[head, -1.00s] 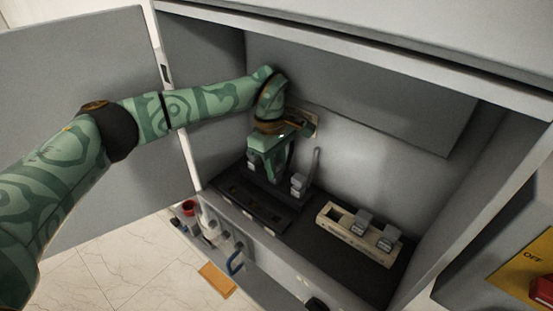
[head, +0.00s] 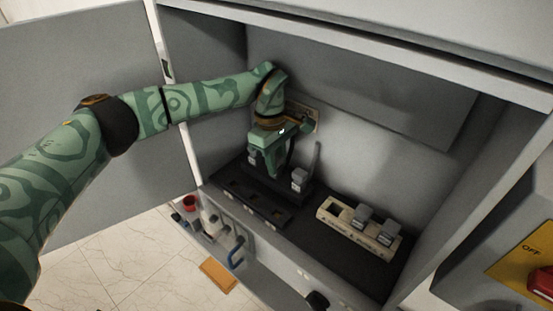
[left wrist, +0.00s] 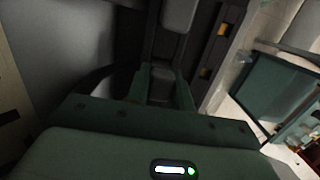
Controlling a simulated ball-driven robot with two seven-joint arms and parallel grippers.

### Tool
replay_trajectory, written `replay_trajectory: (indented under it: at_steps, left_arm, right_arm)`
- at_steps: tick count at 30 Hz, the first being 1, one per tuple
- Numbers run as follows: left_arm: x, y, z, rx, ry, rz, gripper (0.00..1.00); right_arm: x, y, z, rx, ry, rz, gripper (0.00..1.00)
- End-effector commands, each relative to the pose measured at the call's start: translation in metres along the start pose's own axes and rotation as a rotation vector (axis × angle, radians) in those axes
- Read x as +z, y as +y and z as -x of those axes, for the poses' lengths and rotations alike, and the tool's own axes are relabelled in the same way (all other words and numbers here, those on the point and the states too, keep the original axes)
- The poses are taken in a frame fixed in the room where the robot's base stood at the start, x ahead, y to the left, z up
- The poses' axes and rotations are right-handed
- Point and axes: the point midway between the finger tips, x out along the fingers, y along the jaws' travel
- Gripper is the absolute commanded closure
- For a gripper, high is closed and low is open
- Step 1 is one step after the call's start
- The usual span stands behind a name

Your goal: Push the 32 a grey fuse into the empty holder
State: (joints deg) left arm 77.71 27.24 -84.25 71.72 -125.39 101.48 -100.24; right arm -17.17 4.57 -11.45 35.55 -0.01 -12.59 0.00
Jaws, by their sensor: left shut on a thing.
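My left gripper (head: 272,172) reaches down into the cabinet at a black fuse base (head: 246,202). In the left wrist view its fingers (left wrist: 162,88) are shut on a grey fuse (left wrist: 162,74). In the head view the fingers mostly hide this fuse. It is in line with the black base's back row, between a grey fuse on the left, partly hidden, and another grey fuse (head: 299,180) on the right. I cannot tell how deep the held fuse sits, and its holder is hidden. My right gripper is not in view.
A beige block (head: 349,234) to the right carries two grey fuses (head: 363,215) and has an empty slot at its left end. The cabinet's walls and top edge frame the work area. The open door (head: 70,60) stands left. A red switch (head: 541,284) is far right.

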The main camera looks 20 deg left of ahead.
Motion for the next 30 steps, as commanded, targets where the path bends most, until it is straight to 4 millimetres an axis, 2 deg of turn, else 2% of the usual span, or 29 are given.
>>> replay_trajectory:
  at_steps: [1,2,4,5,14,17,24,30]
  left_arm:
    - [-0.001,0.000,0.000,0.001,0.002,0.001,1.00]
    - [-0.001,0.000,0.000,0.001,0.002,0.001,0.74]
    - [-0.001,0.000,0.000,0.001,0.002,0.001,0.55]
    - [-0.001,0.000,0.000,0.001,0.002,0.001,0.52]
    - [-0.001,0.001,0.003,0.002,0.001,0.000,0.52]
    - [-0.001,0.001,0.014,0.005,0.003,0.000,0.52]
    - [-0.002,0.001,0.058,0.004,0.003,0.001,0.52]
    - [-0.002,0.000,0.074,0.001,0.001,0.001,0.52]
  right_arm:
    - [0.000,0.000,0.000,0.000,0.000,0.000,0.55]
    - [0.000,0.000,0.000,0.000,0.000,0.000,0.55]
    - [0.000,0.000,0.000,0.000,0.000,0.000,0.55]
    - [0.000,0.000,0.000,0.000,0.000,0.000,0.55]
    - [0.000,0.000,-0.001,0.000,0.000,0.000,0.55]
    - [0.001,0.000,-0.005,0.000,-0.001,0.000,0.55]
    - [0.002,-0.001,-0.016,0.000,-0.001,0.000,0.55]
    - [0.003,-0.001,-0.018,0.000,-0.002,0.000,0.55]
